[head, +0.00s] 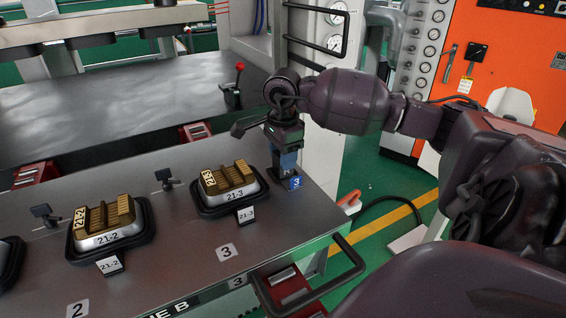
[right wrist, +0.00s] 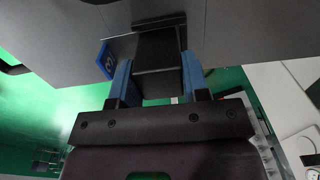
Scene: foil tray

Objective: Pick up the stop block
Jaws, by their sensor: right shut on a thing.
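The stop block is a dark block (right wrist: 160,66) between the two blue fingers of my right gripper (right wrist: 158,80) in the right wrist view. My right gripper is shut on it. In the head view this gripper (head: 287,160) points down at the right end of the grey bench, just behind a blue label marked 3 (head: 295,183). There the fingers and wrist hide most of the block. I cannot tell whether the block touches the bench top. The blue label also shows left of the fingers in the right wrist view (right wrist: 105,60). My left gripper is not in view.
The grey bench (head: 180,250) bears foil-tray moulds marked 21-3 (head: 230,187) and 21-2 (head: 107,222), left of the gripper. Small dark clamps (head: 167,178) stand behind them. A black handle (head: 335,285) juts from the front edge. An orange cabinet (head: 505,75) stands at the back right.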

